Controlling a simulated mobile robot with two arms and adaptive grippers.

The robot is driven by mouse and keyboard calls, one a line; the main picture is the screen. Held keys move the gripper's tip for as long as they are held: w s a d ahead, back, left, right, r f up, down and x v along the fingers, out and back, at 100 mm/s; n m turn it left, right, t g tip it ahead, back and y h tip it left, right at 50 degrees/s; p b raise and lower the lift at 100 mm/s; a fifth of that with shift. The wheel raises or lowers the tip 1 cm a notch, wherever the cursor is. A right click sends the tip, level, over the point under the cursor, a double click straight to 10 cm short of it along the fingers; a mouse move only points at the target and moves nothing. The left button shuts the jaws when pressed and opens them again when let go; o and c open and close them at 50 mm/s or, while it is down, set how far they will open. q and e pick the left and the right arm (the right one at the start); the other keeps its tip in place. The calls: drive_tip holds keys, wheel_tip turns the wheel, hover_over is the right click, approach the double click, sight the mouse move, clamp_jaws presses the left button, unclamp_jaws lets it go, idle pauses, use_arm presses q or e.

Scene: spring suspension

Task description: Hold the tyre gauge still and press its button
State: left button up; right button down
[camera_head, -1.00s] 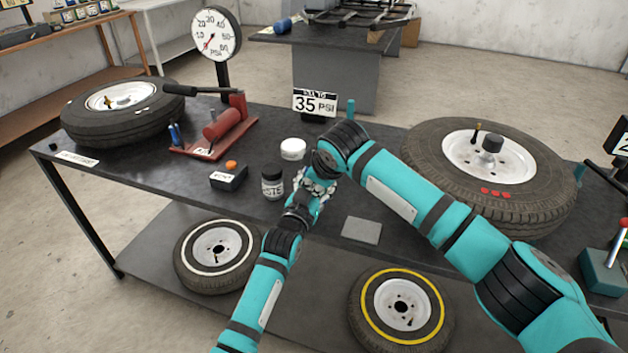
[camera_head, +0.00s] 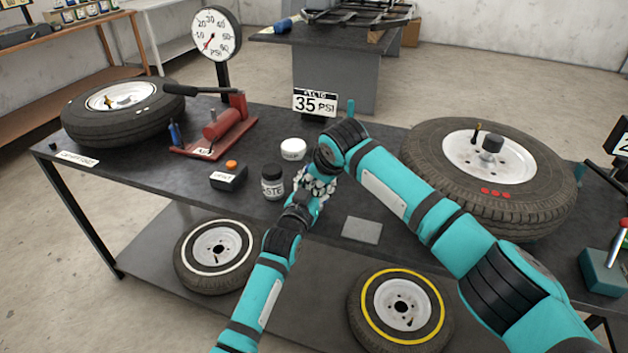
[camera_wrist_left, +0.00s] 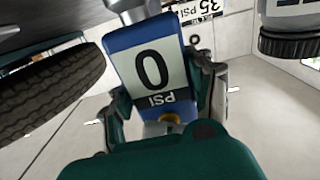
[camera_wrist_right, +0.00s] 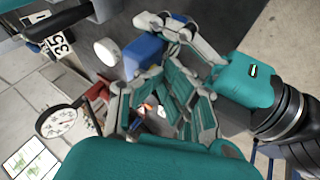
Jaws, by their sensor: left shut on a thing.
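The tyre gauge (camera_wrist_left: 118,50) is a blue body with a pale display reading 0 PSI, seen in the left wrist view. My left gripper (camera_wrist_left: 155,80) is shut on it, with a finger along each side. A small gold-coloured piece (camera_wrist_left: 169,117) shows at its palm-side end. The blue gauge body (camera_wrist_right: 145,55) also shows in the right wrist view, just beyond the tips of my right gripper (camera_wrist_right: 158,78). The right fingers look closed together with nothing between them; contact with the gauge is unclear. In the head view my right gripper (camera_head: 316,182) overlaps the left hand, and the gauge is hidden.
A black jar (camera_head: 272,183), a white-lidded jar (camera_head: 293,149) and a box with an orange button (camera_head: 229,176) stand left of the hands. A red foot pump (camera_head: 222,125) and tyres (camera_head: 125,125) (camera_head: 430,160) lie on the table. A grey pad (camera_head: 361,230) lies right.

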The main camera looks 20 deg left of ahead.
use_arm(q)
drive_tip(key=shift+d, duration=0.1)
use_arm(e)
drive_tip(key=shift+w+d+r, duration=0.1)
drive_tip(key=shift+w+d, duration=0.05)
drive_tip(key=v, duration=0.8)
idle(0.5)
use_arm(q)
drive_tip(key=o, duration=1.5)
